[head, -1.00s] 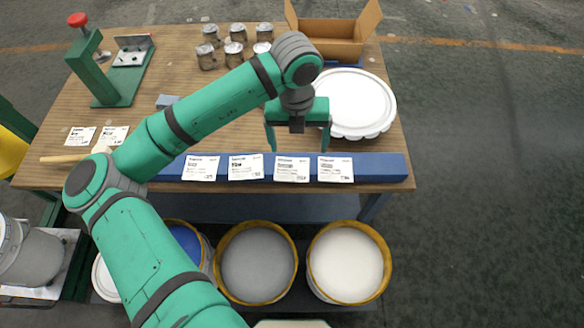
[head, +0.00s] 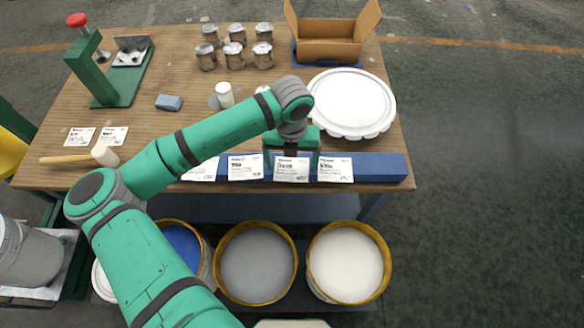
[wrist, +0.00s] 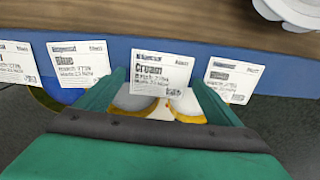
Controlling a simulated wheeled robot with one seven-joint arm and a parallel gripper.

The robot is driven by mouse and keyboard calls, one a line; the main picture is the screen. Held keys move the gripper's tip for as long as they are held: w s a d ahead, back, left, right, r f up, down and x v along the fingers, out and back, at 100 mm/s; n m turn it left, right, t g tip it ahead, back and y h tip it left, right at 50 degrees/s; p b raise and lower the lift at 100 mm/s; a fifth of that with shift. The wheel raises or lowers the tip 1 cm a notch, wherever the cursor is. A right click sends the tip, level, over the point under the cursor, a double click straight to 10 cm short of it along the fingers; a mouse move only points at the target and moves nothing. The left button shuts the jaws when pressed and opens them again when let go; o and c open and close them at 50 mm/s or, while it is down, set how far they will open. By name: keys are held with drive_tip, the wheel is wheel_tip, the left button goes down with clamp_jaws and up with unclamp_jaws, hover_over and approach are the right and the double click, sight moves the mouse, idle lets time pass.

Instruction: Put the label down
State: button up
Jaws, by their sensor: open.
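Several white labels stand in a row along the blue rail at the table's front edge. My gripper, also in the wrist view (wrist: 160,92), is open, with a finger on each side of the label. I cannot tell whether either finger touches it. Neighbouring labels are to the left (wrist: 80,64) and right (wrist: 233,79). Two more labels (head: 79,137) (head: 113,136) lie flat on the table at left.
The blue rail (head: 385,167) runs along the table front. Open paint buckets (head: 258,263) stand below. Bare tabletop lies at left centre.

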drive_tip(key=shift+f, duration=0.35)
drive_tip(key=c, duration=0.9)
drive_tip(key=shift+r, duration=0.25)
wheel_tip(320, 180, up, 2)
drive_tip(key=shift+r, duration=0.1)
drive_tip(key=s+a+r, duration=0.4)
drive_tip(key=s+r, duration=0.6)
drive_tip(key=s, duration=0.3)
drive_tip(key=shift+s+r, duration=0.15)
drive_tip(key=shift+s, duration=0.1)
